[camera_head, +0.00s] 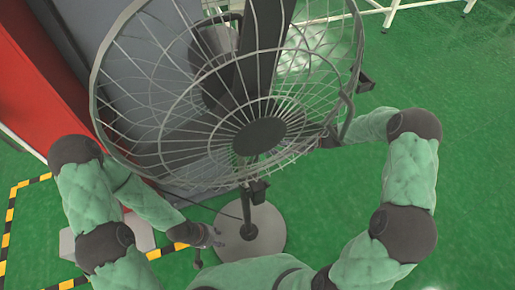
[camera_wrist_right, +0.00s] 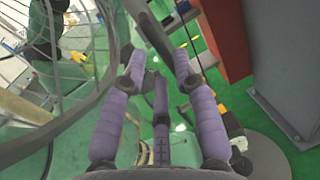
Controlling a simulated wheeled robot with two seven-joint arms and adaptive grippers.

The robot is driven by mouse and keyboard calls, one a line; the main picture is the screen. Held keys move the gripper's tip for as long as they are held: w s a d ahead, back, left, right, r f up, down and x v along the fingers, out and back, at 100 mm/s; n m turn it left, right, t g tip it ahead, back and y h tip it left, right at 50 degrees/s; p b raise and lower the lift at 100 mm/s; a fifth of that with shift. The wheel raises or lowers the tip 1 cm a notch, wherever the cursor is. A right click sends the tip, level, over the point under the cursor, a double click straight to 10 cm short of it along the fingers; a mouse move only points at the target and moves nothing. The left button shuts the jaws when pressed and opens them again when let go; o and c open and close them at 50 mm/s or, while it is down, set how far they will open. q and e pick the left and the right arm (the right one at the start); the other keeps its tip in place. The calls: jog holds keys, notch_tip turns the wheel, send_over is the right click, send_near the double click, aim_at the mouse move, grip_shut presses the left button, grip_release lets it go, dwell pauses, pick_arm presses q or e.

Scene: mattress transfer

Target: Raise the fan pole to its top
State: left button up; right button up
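The fan (camera_head: 259,136) has a large round wire cage that fills the upper middle of the head view. Its pole (camera_head: 246,205) runs down below the cage to a round grey base (camera_head: 262,238) on the floor; much of the pole is hidden. My left gripper (camera_head: 211,242) is low, just left of the pole and over the base's left edge; its fingers look apart and empty. My right gripper is at the cage's right edge, mostly hidden in the head view. In the right wrist view, my right gripper (camera_wrist_right: 159,62) has its purple fingers apart, with the fan cage (camera_wrist_right: 75,110) to their left.
A red cabinet (camera_head: 40,85) and a grey panel (camera_head: 135,45) stand behind the fan on the left. Yellow-black tape (camera_head: 10,215) marks the floor at left. The green floor (camera_head: 470,140) on the right is clear.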

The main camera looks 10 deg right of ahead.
jog(key=shift+a+b, duration=0.4)
jog(key=shift+a, duration=1.85)
grip_shut()
